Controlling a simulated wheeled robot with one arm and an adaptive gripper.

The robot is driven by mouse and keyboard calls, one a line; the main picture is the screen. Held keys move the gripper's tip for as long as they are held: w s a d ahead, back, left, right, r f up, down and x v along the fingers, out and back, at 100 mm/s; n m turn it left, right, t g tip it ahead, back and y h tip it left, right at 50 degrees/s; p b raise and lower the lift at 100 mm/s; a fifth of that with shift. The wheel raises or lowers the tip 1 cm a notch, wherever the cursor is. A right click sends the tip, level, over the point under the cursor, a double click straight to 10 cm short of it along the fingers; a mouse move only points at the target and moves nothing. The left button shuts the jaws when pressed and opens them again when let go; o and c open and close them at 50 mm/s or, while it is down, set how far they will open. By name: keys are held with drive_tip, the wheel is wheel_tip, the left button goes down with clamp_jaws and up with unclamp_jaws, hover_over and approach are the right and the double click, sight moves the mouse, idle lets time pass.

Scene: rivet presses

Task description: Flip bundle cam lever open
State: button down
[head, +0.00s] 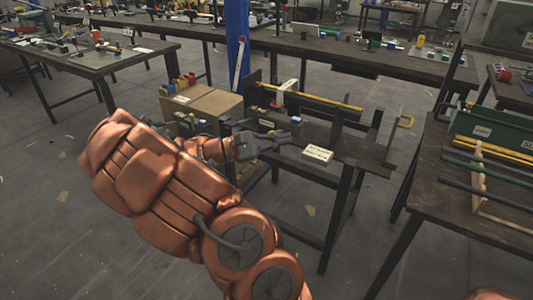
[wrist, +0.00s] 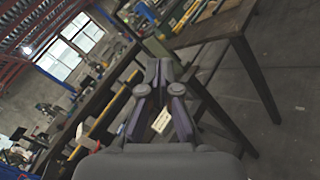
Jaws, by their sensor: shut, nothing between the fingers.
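My copper arm reaches in from the bottom of the head view, and my gripper (head: 280,139) is over the near side of the dark work stand (head: 345,148). In the wrist view my gripper (wrist: 158,70) shows with its fingers together and nothing between them. A white and red upright piece (head: 285,92), possibly the cam lever, stands by the long yellow bar (head: 325,98) on the stand, behind my gripper and apart from it. A red and white piece (wrist: 82,136) also shows at lower left in the wrist view. The lever's exact position is too small to tell.
A white label block (head: 318,154) lies on the stand right of my gripper. Cardboard boxes (head: 205,103) are behind my forearm. A blue post (head: 237,45) rises behind. A table with a green case (head: 490,130) stands at right. Floor between stand and table is open.

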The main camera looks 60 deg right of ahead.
drive_tip(key=w+d+f+n+t+h+b, duration=0.2)
drive_tip(key=w+f, duration=0.4)
drive_tip(key=f, duration=0.3)
drive_tip(key=w+d+f+n+t+h+b, duration=0.3)
drive_tip(key=w+f+n+t+h+b, duration=0.1)
drive_tip(key=f, duration=0.5)
drive_tip(key=w+d+f+n+t+h+b, duration=0.2)
drive_tip(key=w+f+n+t+h+b, duration=0.1)
drive_tip(key=w+f+n, duration=0.4)
wheel_tip(320, 180, down, 2)
drive_tip(key=shift+w+d+f+n+t+b, duration=0.15)
drive_tip(key=shift+w+d+n+t+b, duration=0.25)
drive_tip(key=shift+w+t, duration=0.55)
drive_tip(key=shift+s, duration=0.2)
drive_tip(key=b, duration=0.1)
approach(276, 132)
wheel_tip(276, 132, down, 2)
drive_tip(key=d, duration=0.2)
drive_tip(key=shift+s+d+r, duration=0.1)
drive_tip(key=shift+d+r, duration=0.25)
drive_tip(key=shift+r, duration=0.5)
drive_tip(key=shift+d+r, duration=0.4)
drive_tip(key=shift+r, duration=0.45)
drive_tip(key=shift+r, duration=0.1)
